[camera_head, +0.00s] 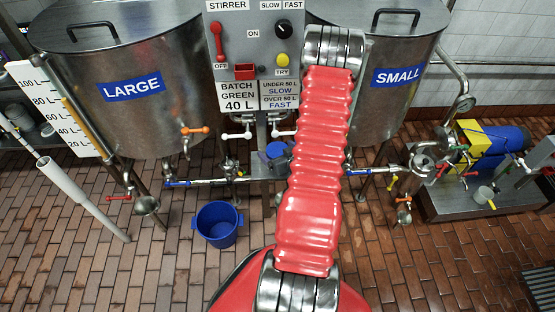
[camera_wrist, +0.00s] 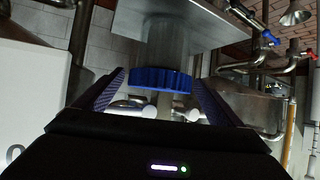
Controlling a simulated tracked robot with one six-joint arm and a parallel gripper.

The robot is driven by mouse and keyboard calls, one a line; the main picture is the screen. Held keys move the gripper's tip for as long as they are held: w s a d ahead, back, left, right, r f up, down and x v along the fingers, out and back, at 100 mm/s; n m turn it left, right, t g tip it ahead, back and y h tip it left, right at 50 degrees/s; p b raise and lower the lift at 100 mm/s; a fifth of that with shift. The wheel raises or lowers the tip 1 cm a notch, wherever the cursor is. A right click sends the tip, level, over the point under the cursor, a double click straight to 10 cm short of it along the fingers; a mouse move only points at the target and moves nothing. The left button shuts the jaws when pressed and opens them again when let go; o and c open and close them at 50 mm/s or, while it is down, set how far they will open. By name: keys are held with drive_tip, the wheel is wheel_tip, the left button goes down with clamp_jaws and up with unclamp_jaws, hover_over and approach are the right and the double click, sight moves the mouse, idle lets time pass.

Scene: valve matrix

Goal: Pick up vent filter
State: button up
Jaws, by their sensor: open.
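A blue ribbed cap on a clear, dim cylinder, which looks like the vent filter (camera_wrist: 160,79), shows in the middle of the wrist view. My gripper (camera_wrist: 159,93) is open, with one dark finger on each side of the blue cap. Gaps show between the cap and both fingers, and I cannot tell how deep it sits between them.
Steel tanks marked LARGE (camera_head: 133,88) and SMALL (camera_head: 398,76) flank the stirrer panel (camera_head: 243,50). Pipes and valves run beneath them. A blue bucket (camera_head: 217,223) stands on the brick floor, and a pump stand (camera_head: 470,199) is at the right. Metal pipework (camera_wrist: 130,106) lies close behind the fingers.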

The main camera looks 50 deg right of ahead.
drive_tip(key=shift+c, duration=0.5)
drive_tip(key=c, duration=1.4)
